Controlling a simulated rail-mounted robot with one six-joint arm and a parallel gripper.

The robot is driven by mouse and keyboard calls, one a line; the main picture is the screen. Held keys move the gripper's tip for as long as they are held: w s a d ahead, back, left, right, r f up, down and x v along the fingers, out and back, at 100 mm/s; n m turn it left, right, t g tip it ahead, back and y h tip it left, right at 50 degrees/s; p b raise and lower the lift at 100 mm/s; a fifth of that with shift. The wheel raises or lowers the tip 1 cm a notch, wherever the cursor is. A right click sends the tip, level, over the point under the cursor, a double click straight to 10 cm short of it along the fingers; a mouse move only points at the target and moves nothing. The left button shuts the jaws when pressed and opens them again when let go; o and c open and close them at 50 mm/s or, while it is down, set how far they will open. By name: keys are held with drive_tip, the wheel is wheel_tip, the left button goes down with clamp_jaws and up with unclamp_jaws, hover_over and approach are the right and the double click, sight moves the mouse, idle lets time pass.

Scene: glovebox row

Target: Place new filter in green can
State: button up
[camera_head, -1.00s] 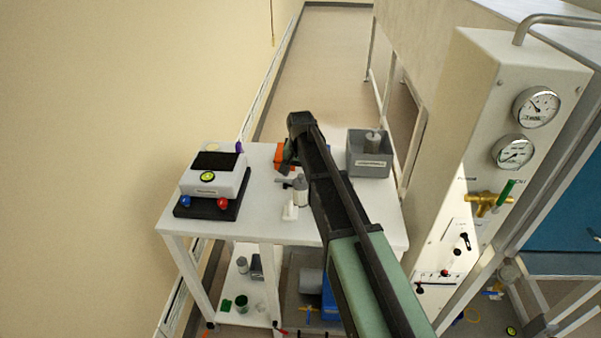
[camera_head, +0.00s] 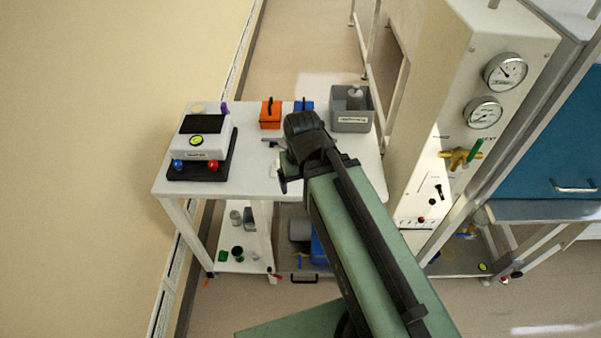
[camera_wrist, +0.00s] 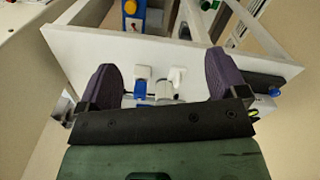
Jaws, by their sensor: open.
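The green can (camera_head: 238,252) stands on the lower shelf of the white cart, beside a flat green piece (camera_head: 223,256) that may be its lid. I cannot tell which item is the new filter. A grey cylinder (camera_head: 354,96) stands in the grey bin at the back right of the tabletop. My gripper (camera_wrist: 162,66) is open, its two purple fingers wide apart with nothing held. It is over the tabletop; a white cylinder (camera_wrist: 163,89) and small white fittings (camera_wrist: 177,77) show between the fingers in the wrist view. My arm hides part of the tabletop in the head view.
The white cart top (camera_head: 245,165) bears a white device on a black base (camera_head: 200,145), an orange box (camera_head: 271,114), a blue box (camera_head: 303,105) and a grey bin (camera_head: 352,122). A gauge panel (camera_head: 432,120) stands close on the right. A wall is on the left.

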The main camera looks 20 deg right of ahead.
drive_tip(key=shift+w, duration=0.1)
drive_tip(key=w+d+f+t+b, duration=0.1)
drive_tip(key=w+d+t+b, duration=0.1)
drive_tip(key=w, duration=1)
drive_tip(key=w+d+f+t+b, duration=0.1)
drive_tip(key=w+f+t+b, duration=0.15)
drive_tip(key=w, duration=0.85)
drive_tip(key=shift+n, duration=0.3)
drive_tip(key=b+x, duration=0.4)
drive_tip(key=shift+w+d+f, duration=0.1)
drive_tip(key=shift+w+d, duration=0.05)
drive_tip(key=shift+w, duration=0.2)
drive_tip(key=b+x, duration=0.5)
drive_tip(key=shift+f, duration=0.2)
drive_tip(key=shift+s+r, duration=0.1)
drive_tip(key=shift+r, duration=0.15)
drive_tip(key=c, duration=1.1)
drive_tip(key=shift+c, duration=0.2)
